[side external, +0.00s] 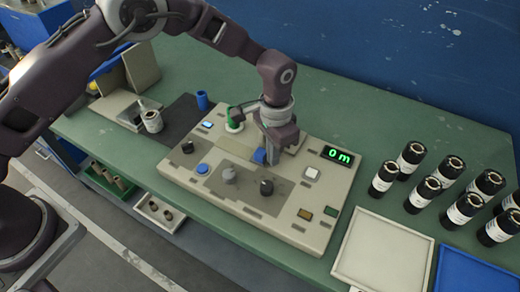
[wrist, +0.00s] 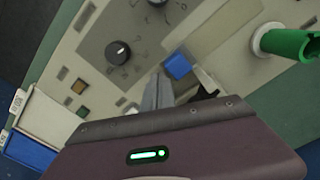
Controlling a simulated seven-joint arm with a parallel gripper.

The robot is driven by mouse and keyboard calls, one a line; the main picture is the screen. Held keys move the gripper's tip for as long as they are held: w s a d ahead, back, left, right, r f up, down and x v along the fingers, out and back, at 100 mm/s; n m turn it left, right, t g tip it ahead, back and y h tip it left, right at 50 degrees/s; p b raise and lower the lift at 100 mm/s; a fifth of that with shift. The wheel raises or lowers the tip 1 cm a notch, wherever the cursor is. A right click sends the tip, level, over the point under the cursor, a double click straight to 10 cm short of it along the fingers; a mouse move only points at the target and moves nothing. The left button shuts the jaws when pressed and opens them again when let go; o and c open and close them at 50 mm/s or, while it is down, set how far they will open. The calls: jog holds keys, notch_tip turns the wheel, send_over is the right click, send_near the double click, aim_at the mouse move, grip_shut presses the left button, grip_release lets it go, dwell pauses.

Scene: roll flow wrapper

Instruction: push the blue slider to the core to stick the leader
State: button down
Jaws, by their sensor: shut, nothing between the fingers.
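The blue slider (side external: 259,156) is a small blue block near the middle of the beige machine panel. In the wrist view the blue slider (wrist: 178,66) sits at the end of a pale strip. My gripper (side external: 271,160) points down at the panel, shut and empty, its fingertips right beside the slider. In the wrist view my gripper's fingers (wrist: 158,88) are close to the slider; I cannot tell whether they touch it. A green cylinder (side external: 234,118) stands on a white round base behind the slider, and the green cylinder (wrist: 287,43) also shows at the wrist view's right. I cannot clearly make out the leader.
The panel has dark knobs (side external: 266,187), a blue button (side external: 202,169) and a display (side external: 339,155) reading "0 m". Several black cylinders with white labels (side external: 412,159) stand at right. A white tray (side external: 349,248) and a blue tray (side external: 447,255) lie at front right.

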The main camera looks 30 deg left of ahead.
send_near(243, 154)
jog(key=shift+a+f, duration=0.25)
jog(key=shift+f, duration=0.6)
jog(key=shift+a+f, duration=0.2)
jog(key=shift+f, duration=0.7)
jog(key=shift+a+f, duration=0.25)
jog(key=shift+f, duration=0.6)
jog(key=shift+d, duration=0.65)
notch_tip(243, 154, up, 8)
